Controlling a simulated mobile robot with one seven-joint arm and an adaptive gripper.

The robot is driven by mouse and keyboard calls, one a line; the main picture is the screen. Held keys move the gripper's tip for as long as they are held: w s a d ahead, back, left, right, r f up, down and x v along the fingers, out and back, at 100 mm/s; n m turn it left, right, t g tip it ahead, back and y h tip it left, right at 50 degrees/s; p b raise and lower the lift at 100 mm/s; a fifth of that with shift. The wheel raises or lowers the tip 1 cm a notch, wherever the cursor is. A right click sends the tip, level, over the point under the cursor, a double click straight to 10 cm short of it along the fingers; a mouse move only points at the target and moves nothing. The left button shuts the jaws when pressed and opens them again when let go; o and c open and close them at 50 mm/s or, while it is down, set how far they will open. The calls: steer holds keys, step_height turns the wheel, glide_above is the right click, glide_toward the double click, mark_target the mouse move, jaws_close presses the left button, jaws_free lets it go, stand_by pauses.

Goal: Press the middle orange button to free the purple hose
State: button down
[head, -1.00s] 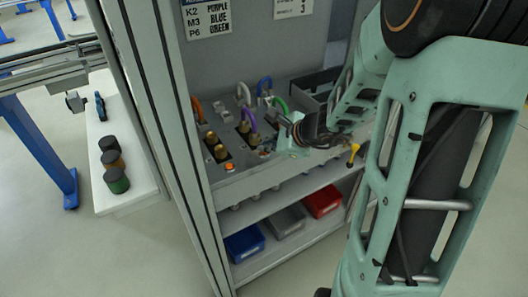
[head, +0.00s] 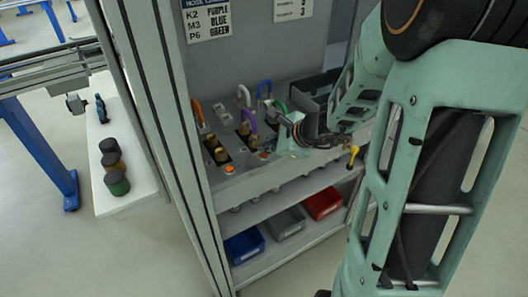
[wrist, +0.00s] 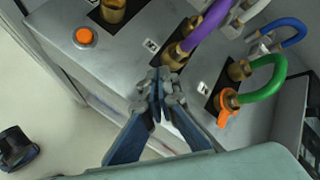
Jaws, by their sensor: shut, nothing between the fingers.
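The purple hose (head: 248,122) arches up from a brass fitting in the middle of the grey panel (head: 236,184). It also shows in the wrist view (wrist: 206,22), with its fitting still seated in the panel. My gripper (wrist: 160,76) is shut and empty. Its fingertips are at the panel, just in front of the purple hose's brass fitting; I cannot tell whether they touch. The middle orange button is not clearly seen; the fingers appear to cover its place. The left orange button (wrist: 85,37) is in plain view, and also in the head view (head: 229,169).
A green hose (wrist: 264,78) with an orange part (wrist: 226,108) at its fitting is right of my fingers. A blue hose (wrist: 293,34) is behind it. A yellow handle (head: 353,155) sticks out at the panel's right. Bins (head: 244,245) stand on the shelf below.

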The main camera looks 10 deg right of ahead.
mark_target(265, 155)
steer(key=shift+r, duration=0.3)
step_height(265, 155, up, 5)
steer(key=p, duration=0.4)
steer(key=shift+f, duration=0.1)
stand_by(0.7)
